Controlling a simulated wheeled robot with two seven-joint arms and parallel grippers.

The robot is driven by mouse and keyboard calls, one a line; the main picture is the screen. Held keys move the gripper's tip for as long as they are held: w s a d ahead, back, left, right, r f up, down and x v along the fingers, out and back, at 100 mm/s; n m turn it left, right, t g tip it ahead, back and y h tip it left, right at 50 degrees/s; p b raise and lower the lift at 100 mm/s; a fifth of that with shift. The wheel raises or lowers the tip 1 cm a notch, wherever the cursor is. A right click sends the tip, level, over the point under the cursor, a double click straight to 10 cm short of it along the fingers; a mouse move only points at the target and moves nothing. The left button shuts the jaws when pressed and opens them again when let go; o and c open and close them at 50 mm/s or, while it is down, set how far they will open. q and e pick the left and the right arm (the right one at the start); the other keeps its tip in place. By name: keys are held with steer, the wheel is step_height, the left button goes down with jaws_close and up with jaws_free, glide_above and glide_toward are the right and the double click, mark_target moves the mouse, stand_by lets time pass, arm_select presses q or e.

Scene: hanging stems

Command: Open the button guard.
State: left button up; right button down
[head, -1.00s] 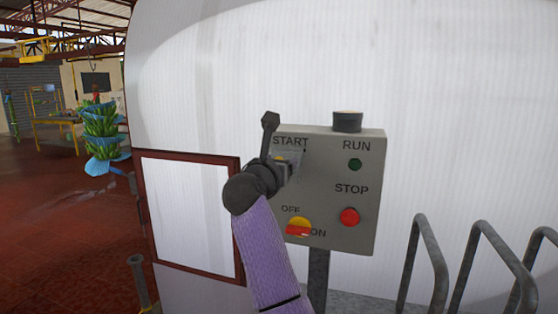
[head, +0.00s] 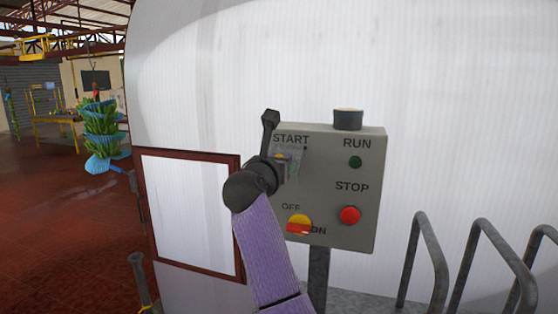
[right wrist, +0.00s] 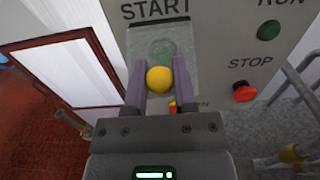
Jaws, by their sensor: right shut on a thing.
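The grey control box (head: 335,215) stands on a post in front of the pale wall. Its button guard (right wrist: 185,45) is a see-through cover under the START label, with a greenish button dimly visible behind it. A yellow knob (right wrist: 159,79) sits at the guard's lower part. My right gripper (right wrist: 160,72) is shut on this knob, one finger on each side. In the head view my right gripper (head: 287,168) is at the box's upper left and hides part of the guard. I cannot tell the guard's exact tilt. My left gripper is not in view.
Right of the guard are a green RUN lamp (head: 355,162) and a red STOP button (head: 349,215). A yellow and red OFF/ON switch (head: 298,224) is below. Metal rails (head: 430,260) stand to the right. A hanging banana bunch (head: 101,128) is at far left.

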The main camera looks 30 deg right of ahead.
stand_by(0.8)
steer(key=r+g+y+p, duration=0.1)
steer(key=r+y+p, duration=0.1)
steer(key=p, duration=0.4)
steer(key=r+g+y+p, duration=0.2)
steer(key=p, duration=0.4)
steer(key=shift+w+d+r+p, duration=0.2)
steer(key=shift+r+p, duration=0.15)
steer(key=shift+p, duration=0.05)
steer(key=shift+w+d+r+g+y+p, duration=0.1)
steer(key=shift+g+y+p, duration=0.25)
steer(key=shift+g+y, duration=0.05)
steer(key=shift+d+r, duration=0.1)
steer(key=shift+r, duration=0.05)
steer(key=shift+w+d+r+p, duration=0.25)
steer(key=shift+d+r, duration=0.05)
steer(key=shift+r, duration=0.15)
steer(key=shift+w+d+r+p, duration=0.2)
steer(key=shift+d+r, duration=0.05)
steer(key=shift+r, duration=0.15)
steer(key=c, duration=0.8)
jaws_free()
steer(key=o, duration=0.4)
steer(key=shift+w+d+f, duration=0.1)
steer(key=shift+w, duration=0.05)
steer(key=shift+c, duration=0.2)
